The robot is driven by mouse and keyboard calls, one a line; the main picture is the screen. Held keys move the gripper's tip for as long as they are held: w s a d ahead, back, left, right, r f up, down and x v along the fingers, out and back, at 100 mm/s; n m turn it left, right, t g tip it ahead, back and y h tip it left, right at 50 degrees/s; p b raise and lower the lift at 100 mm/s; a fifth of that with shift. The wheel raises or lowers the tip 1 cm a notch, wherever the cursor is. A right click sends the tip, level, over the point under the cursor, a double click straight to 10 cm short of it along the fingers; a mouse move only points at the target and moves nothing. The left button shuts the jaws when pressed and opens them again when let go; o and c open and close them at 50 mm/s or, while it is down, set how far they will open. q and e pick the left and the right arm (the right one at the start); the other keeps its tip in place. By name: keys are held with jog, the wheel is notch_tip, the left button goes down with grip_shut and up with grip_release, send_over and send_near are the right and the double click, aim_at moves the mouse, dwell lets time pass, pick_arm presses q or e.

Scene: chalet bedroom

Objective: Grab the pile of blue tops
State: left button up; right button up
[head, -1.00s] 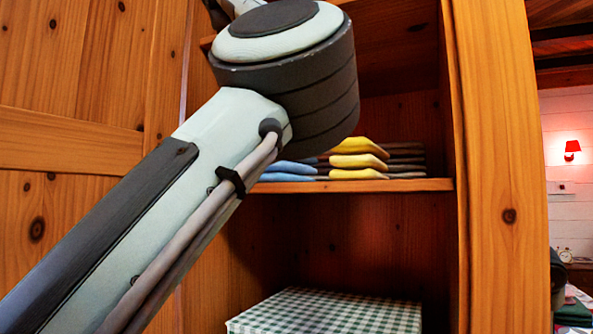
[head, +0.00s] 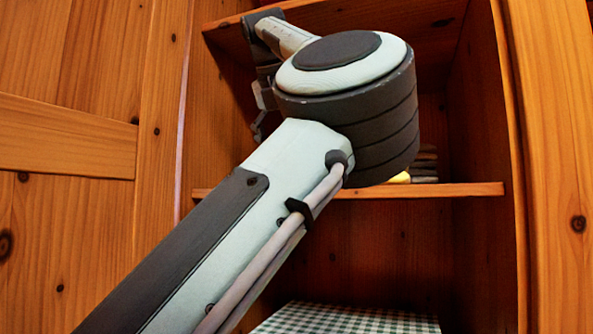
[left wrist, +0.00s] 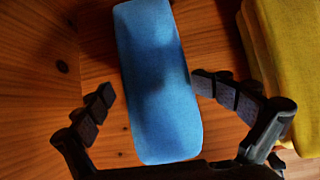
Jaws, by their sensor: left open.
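The pile of blue tops (left wrist: 160,95) shows in the left wrist view as a long folded blue block on a wooden shelf. My left gripper (left wrist: 152,86) is open, with one finger on each side of the pile. A gap shows on the left side; the right fingertip is very near the pile's edge, and I cannot tell if it touches. In the head view my left gripper (head: 262,110) is partly seen at the cupboard's left side, and my own arm hides the blue pile. My right gripper is not in view.
A yellow pile (left wrist: 275,70) lies right of the blue one, close to my right finger; a sliver shows in the head view (head: 400,177). Darker folded clothes (head: 425,165) are beyond. The shelf edge (head: 455,190) and a wooden side wall (left wrist: 35,80) bound the space. A checked box (head: 345,319) sits below.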

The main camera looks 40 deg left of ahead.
pick_arm(q)
jog(key=f, duration=0.1)
jog(key=w+f, duration=0.1)
jog(key=f, duration=0.1)
jog(key=shift+w+a+f, duration=0.1)
jog(key=shift+w+f, duration=0.15)
jog(key=shift+w+a+f, duration=0.25)
jog(key=shift+w+f, duration=0.1)
jog(key=shift+c, duration=1.1)
jog(key=shift+w+a+f, duration=0.1)
jog(key=shift+w, duration=0.2)
jog(key=shift+c, duration=1.2)
jog(key=shift+s+r, duration=0.2)
jog(key=shift+r, duration=0.15)
jog(key=c, duration=0.5)
jog(key=shift+c, duration=1)
jog(key=shift+r, duration=0.1)
jog(key=shift+c, duration=0.4)
jog(key=shift+r, duration=0.2)
